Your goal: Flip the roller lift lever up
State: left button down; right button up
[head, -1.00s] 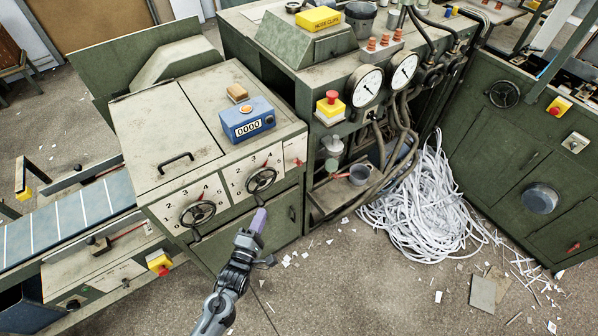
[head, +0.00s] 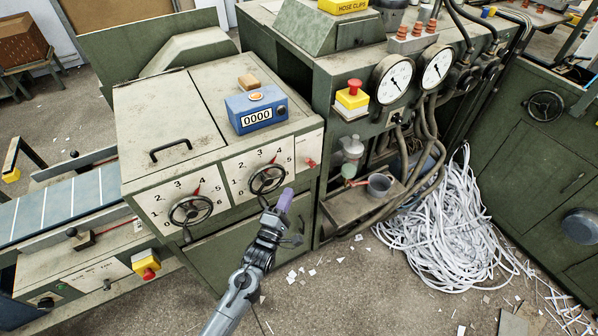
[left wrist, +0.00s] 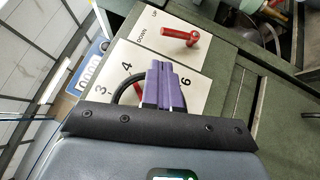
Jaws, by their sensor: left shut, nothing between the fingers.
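The red roller lift lever (head: 311,162) sits at the right end of the feeder's pale dial panel. In the left wrist view the lever (left wrist: 180,35) lies beyond the fingertips, beside small UP and DOWN markings; its handle points toward the DOWN side. My left gripper (head: 285,199) has purple fingers, shut and empty, below and left of the lever and apart from it. In the left wrist view the fingers (left wrist: 164,82) cover part of the right handwheel and its number scale. My right gripper is in neither view.
The right handwheel (head: 267,180) is close to my left fingers; another handwheel (head: 191,211) is further left. A blue counter box (head: 256,110) stands on the feeder top. A small pan (head: 380,185) and a paper-strip pile (head: 450,220) are to the right.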

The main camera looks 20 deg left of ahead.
aim_at(309, 161)
pick_arm(q)
jog(key=b+x, duration=0.2)
jog(key=x, duration=0.8)
dwell(0.6)
